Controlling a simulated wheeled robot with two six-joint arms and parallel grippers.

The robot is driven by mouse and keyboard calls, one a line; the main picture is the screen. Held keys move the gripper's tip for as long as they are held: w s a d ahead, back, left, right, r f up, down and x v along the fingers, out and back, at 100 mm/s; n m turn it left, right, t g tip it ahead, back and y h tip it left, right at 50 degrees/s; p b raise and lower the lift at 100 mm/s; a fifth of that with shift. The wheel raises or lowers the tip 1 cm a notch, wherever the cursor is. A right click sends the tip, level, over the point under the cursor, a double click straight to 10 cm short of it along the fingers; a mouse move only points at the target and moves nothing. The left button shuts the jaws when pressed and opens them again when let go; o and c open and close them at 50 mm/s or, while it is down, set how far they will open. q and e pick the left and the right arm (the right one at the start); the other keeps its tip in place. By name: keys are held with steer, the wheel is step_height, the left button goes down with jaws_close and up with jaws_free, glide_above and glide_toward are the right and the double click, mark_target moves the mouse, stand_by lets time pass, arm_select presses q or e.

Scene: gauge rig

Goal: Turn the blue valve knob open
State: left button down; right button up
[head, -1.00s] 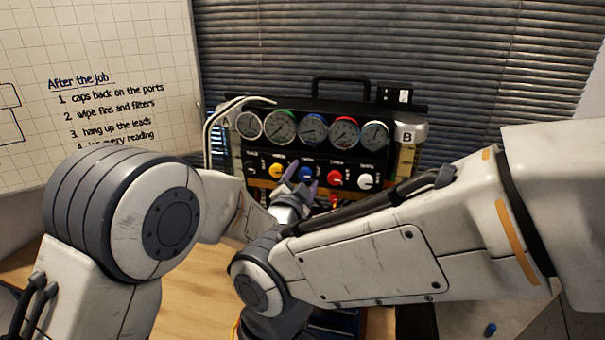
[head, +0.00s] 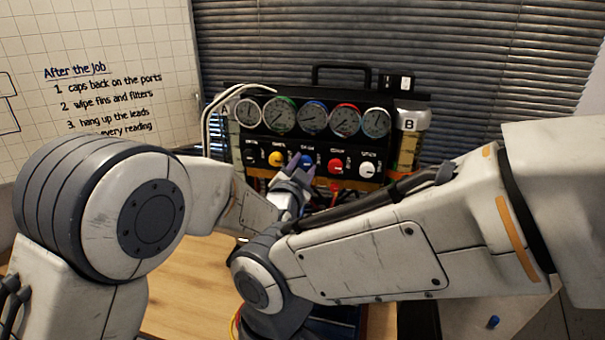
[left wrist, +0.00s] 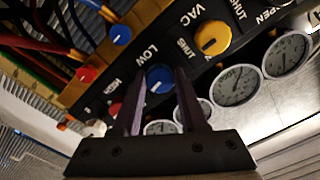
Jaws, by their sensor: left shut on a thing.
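The blue valve knob (head: 307,160) is on the black front panel of the gauge rig, between the yellow and red knobs. In the left wrist view the blue knob (left wrist: 160,77) shows between two purple fingers, its white mark facing the gripper, near the words LOW and HIGH. My left gripper (head: 299,172) is at the knob and shut on it, with a finger on each side. The fingers partly cover the knob in the head view. My right arm crosses the foreground, and its gripper is not in view.
A yellow knob (head: 276,159), a red knob (head: 335,167) and a white knob (head: 367,170) sit close beside it. Several round gauges (head: 313,117) line the panel above. A cylinder marked B (head: 411,119) stands at the right. Wooden tabletop (head: 190,285) shows at lower left.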

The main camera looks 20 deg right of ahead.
arm_select(q)
steer(key=n+b, duration=0.4)
steer(key=b, duration=0.1)
steer(key=n+b, duration=0.7)
steer(key=b, duration=0.2)
steer(key=shift+f+n+b, duration=0.25)
steer(key=shift+n+b, duration=0.05)
steer(key=shift+n, duration=0.1)
steer(key=shift+r+n+b, duration=0.15)
steer(key=shift+n+b, duration=0.75)
steer(key=shift+n, duration=0.2)
steer(key=shift+r+n+b, duration=0.1)
steer(key=shift+n+b, duration=0.8)
steer(key=shift+n, duration=0.2)
steer(key=shift+c, duration=2.2)
jaws_free()
